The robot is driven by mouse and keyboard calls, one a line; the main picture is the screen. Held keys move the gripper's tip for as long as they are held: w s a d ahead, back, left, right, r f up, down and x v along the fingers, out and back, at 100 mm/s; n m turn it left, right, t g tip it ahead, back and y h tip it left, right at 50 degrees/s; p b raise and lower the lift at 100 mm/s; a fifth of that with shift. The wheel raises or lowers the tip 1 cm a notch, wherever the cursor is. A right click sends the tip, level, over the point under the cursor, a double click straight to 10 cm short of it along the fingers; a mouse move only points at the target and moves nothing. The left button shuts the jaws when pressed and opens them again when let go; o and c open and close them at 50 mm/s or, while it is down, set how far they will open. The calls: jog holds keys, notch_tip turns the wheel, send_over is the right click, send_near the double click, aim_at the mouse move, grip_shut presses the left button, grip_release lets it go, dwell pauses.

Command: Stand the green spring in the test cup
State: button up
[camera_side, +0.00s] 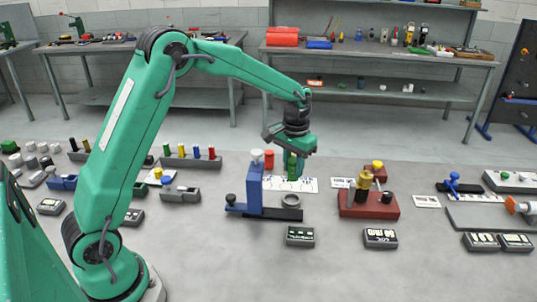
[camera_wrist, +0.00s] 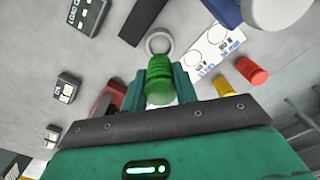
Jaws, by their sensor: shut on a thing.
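The green spring (camera_wrist: 158,92) is gripped between the two green fingers of my gripper (camera_wrist: 162,84) in the wrist view. In the side view the green spring (camera_side: 292,167) hangs roughly upright below my gripper (camera_side: 293,163), above the white printed card. The test cup appears to be the grey ring (camera_side: 291,201) at the right of the blue press (camera_side: 254,190). The ring also shows in the wrist view (camera_wrist: 149,43), just beyond the spring, which overlaps its near edge there. The spring appears apart from the ring and higher. The spring's lower end is hard to make out.
A red spring (camera_side: 269,159) stands on the white card (camera_side: 308,184); a yellow one (camera_wrist: 224,88) shows beside it in the wrist view. The blue column stands close left of my gripper. A red fixture (camera_side: 369,206) stands to the right. A display box (camera_side: 300,236) lies in front.

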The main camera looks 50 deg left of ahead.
aim_at(293, 177)
jog(key=shift+f, duration=0.25)
jog(key=shift+f, duration=1.75)
jog(key=shift+f, duration=2.15)
dwell(2.7)
jog(key=o, duration=1.6)
jog(key=shift+c, duration=0.2)
